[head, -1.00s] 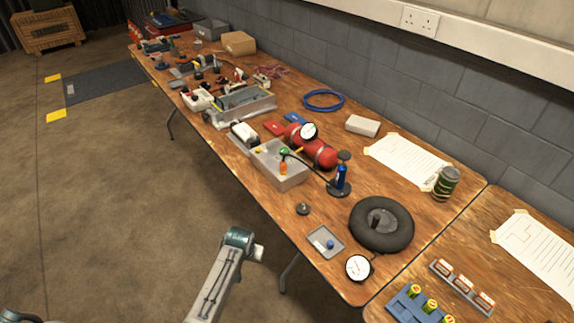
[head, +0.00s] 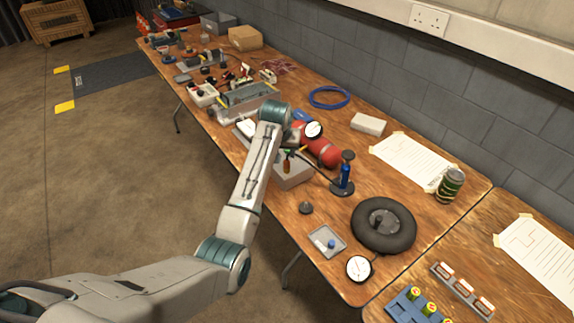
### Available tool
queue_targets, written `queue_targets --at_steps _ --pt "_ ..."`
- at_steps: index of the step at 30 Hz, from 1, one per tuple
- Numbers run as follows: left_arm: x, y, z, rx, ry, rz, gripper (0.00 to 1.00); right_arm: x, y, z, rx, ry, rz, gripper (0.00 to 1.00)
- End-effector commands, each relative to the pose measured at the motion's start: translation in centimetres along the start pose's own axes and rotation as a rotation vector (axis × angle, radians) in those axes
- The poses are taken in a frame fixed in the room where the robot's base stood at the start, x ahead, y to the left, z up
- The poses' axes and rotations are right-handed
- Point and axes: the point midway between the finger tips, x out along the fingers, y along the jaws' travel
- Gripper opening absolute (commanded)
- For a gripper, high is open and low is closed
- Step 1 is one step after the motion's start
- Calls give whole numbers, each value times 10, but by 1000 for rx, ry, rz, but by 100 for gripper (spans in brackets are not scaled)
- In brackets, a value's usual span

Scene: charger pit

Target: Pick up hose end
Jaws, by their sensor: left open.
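A thin black hose (head: 318,166) runs from near the grey box (head: 294,180) to a blue hand pump (head: 347,172) on a round black base. The hose's far end is near the green and orange fittings (head: 287,165) at the box; I cannot tell exactly where it stops. My left gripper (head: 297,138) is above the table beside the red tank (head: 325,150), close to the box and hose. It is open, small and partly hidden by my wrist. My right gripper is not in view.
A black tyre (head: 398,236) lies at the table's right end, with a white gauge (head: 359,268) and a small grey tray (head: 325,242) in front. A blue hose coil (head: 328,97) and a white box (head: 368,124) lie near the wall. Paper sheets are taped at right.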

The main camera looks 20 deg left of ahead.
Motion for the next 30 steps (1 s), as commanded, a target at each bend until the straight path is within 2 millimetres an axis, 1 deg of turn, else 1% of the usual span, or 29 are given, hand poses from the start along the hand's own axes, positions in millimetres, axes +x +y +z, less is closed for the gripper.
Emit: queue_targets --at_steps 1,5,10,13,18,21,25,30 --pt "9 0 1 0 -5 -1 46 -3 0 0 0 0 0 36" --pt "28 0 1 0 -3 -1 46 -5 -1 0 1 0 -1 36" --pt "39 0 0 -1 -1 0 46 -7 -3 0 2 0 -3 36" --pt "47 3 0 -1 -3 0 46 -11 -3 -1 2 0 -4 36" --pt "69 8 0 0 -4 0 46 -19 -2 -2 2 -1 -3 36" --pt "81 8 0 0 -2 -1 46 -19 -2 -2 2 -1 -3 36" --pt "89 8 0 0 0 0 46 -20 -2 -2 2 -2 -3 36" --pt "90 8 0 0 1 0 46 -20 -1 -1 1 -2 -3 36"
